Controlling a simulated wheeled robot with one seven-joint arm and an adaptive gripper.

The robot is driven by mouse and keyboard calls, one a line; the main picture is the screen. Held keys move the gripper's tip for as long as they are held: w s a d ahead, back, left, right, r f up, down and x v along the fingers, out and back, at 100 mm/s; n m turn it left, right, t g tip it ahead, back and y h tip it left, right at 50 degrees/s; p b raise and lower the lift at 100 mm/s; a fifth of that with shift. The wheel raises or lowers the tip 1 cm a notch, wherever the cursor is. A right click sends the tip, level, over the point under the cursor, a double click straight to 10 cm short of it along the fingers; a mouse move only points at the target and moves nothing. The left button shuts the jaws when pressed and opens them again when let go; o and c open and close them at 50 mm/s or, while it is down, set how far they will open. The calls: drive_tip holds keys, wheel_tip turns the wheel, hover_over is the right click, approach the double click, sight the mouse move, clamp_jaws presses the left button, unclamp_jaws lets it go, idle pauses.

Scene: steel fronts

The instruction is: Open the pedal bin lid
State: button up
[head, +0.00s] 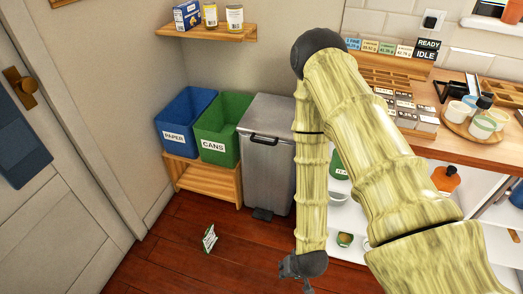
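The pedal bin (266,160) is a tall steel bin standing against the wall, right of the green bin. Its lid (268,116) lies shut on top, with a dark handle (265,139) at the front upper edge. A dark pedal (262,215) sticks out at its foot, on the floor. My arm hangs in front of the bin's right side and hides part of it. My gripper (296,284) is low, at the bottom edge of the picture, right of and nearer than the bin. It is dark and partly cut off, so its opening is unclear. It is apart from the bin.
A blue PAPER bin (185,118) and a green CANS bin (224,128) stand on a wooden stand (207,181) to the left. A counter with white shelves (347,217) is at right.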

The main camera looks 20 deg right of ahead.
drive_tip(key=w+a+f+m+t+b, duration=0.1)
drive_tip(key=w+f+t+b, duration=0.1)
drive_tip(key=w+b, duration=0.35)
drive_tip(key=w+a+f+m+t+b, duration=0.1)
drive_tip(key=w+f+m+t+b, duration=0.1)
drive_tip(key=w, duration=0.6)
drive_tip(key=m+t+h+b, duration=0.5)
drive_tip(key=m+t+b, duration=0.75)
drive_tip(key=b, duration=1.35)
approach(263, 141)
drive_tip(key=shift+m, duration=0.45)
drive_tip(key=b+x, duration=0.1)
drive_tip(key=x, duration=0.2)
drive_tip(key=b+x, duration=0.1)
drive_tip(key=x, duration=0.2)
drive_tip(key=f+b+x, duration=0.1)
drive_tip(key=x, duration=0.3)
drive_tip(key=shift+w, duration=0.1)
drive_tip(key=shift+c, duration=0.3)
clamp_jaws()
